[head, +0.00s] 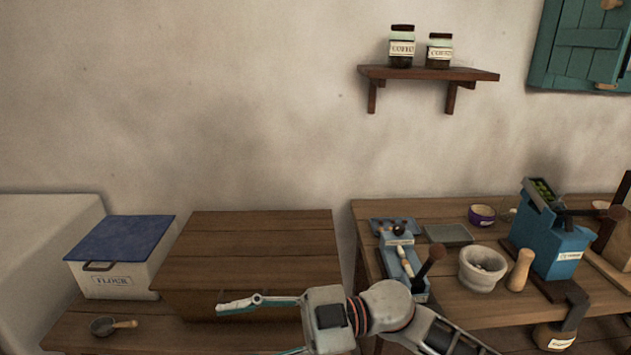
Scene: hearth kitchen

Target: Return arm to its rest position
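My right arm comes in from the bottom right. Its gripper (248,329) points left, with one finger above and the other partly cut off by the bottom edge. The fingers are spread apart, with nothing seen between them. In the picture the gripper lies over the front of a closed brown wooden chest (250,250); I cannot tell whether it touches it. My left gripper is not in view.
A flour bin (112,281) with a blue lid and a small scoop (104,326) are at left. The right table holds a stone mortar (477,274), a pestle (520,270) and a blue machine (549,243). A wall shelf (428,73) holds two jars.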

